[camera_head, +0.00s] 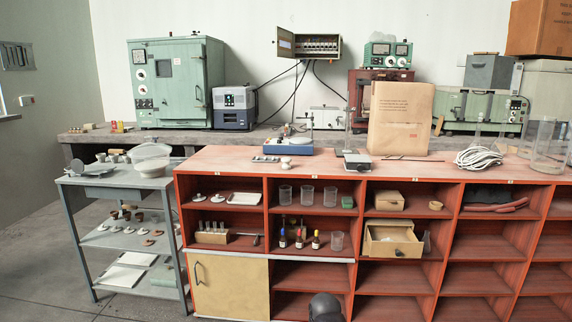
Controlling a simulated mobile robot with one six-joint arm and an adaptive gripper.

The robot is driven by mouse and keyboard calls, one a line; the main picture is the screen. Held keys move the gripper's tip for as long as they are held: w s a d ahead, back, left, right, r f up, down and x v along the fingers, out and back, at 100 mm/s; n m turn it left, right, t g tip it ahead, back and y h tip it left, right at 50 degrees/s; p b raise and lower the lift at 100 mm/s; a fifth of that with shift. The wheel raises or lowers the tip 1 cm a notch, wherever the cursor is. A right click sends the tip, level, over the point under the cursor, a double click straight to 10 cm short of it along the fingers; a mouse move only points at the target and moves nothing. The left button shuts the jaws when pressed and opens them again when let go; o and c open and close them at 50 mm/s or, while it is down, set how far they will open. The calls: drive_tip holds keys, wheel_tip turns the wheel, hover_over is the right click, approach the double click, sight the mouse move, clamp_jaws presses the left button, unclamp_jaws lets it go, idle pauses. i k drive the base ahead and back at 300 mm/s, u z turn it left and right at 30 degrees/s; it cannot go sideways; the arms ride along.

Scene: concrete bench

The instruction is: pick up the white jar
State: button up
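A small white object (285,163) stands on the red bench top, near its front edge and left of the middle. It may be the white jar, but it is too small to tell for sure. Other small white pieces (199,197) lie in the upper left compartment of the red shelving, looking more like small dishes. My gripper's fingers do not show. A dark rounded part, probably of my arm, shows at the bottom edge, in front of the lower shelves and well away from the white object.
A blue-based device (289,147) stands just behind the white object, and a flat grey item (265,159) lies to its left. A small scale (357,162), a paper bag (400,118) and coiled white cable (480,158) are to the right.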

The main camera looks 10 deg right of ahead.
sight(286, 166)
drive_tip(key=z, duration=0.05)
drive_tip(key=i, duration=0.95)
drive_tip(key=u, duration=0.05)
